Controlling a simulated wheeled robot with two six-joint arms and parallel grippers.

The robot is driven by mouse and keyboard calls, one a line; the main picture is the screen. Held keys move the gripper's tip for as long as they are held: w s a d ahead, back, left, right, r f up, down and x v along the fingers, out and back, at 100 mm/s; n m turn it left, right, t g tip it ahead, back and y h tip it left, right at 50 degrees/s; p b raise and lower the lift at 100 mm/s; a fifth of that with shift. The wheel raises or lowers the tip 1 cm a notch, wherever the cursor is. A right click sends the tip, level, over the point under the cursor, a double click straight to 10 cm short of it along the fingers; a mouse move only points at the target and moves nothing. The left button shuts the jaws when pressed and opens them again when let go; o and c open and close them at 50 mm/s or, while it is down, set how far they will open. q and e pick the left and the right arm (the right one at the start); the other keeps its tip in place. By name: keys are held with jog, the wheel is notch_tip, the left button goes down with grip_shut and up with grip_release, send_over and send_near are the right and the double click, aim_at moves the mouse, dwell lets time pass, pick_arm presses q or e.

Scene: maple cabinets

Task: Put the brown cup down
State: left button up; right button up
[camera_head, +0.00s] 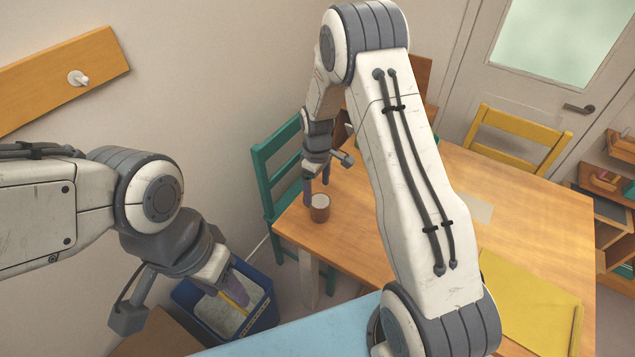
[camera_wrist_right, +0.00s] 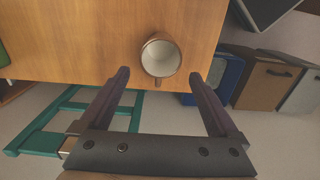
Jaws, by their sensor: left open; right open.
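The brown cup (camera_head: 320,209) stands upright on the wooden table (camera_head: 345,240) near its left corner. In the right wrist view the cup (camera_wrist_right: 160,56) shows from above, with a pale inside and its handle towards the gripper. My right gripper (camera_head: 317,188) is just behind and above the cup in the head view. In the wrist view its two fingers (camera_wrist_right: 164,78) are spread apart, and the cup lies just beyond their tips, not held. My left gripper (camera_head: 235,292) is open and empty at the lower left, above a blue bin.
A green chair (camera_head: 276,150) stands against the table's left side and a yellow chair (camera_head: 520,135) behind it. The blue bin (camera_head: 262,318) is on the floor. A yellow folder (camera_head: 530,305) and a pale sheet (camera_head: 478,208) lie right of my right arm.

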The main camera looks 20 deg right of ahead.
jog(key=s+a+r, duration=0.9)
jog(key=a+r, duration=0.2)
jog(key=r, duration=0.3)
jog(key=s+a+r, duration=0.2)
jog(key=s+r, duration=0.1)
jog(key=s, duration=0.7)
jog(key=s+a+r+y, duration=0.1)
jog(key=s+a+r, duration=0.1)
jog(key=s, duration=0.9)
jog(key=shift+s+r, duration=0.2)
jog(key=shift+r, duration=0.35)
